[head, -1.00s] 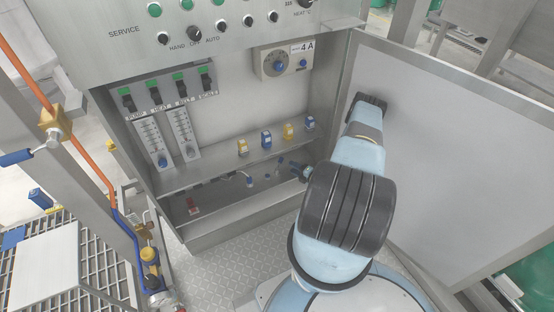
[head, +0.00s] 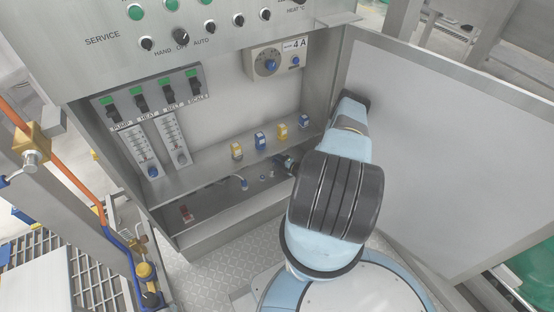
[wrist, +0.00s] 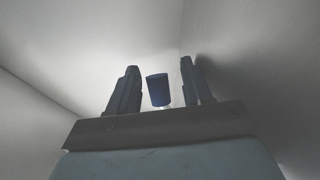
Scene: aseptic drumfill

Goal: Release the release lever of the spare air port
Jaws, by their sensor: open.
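My gripper (head: 284,162) reaches into the lower right of the open steel cabinet, just below the shelf. In the wrist view my gripper (wrist: 157,85) is open, with two dark fingers apart. A dark blue cylindrical piece (wrist: 157,90) stands upright between the fingers, with a gap on each side. I cannot tell whether it is the release lever. Small blue-tipped fittings, one of them a bent fitting (head: 243,183), sit in the cabinet's lower bay, left of my gripper. No label marks the spare air port, so I cannot tell which it is.
The open door (head: 450,140) stands close on my arm's right. A pipe post with a yellow fitting (head: 33,143) stands left. Tread-plate floor (head: 205,275) lies in front.

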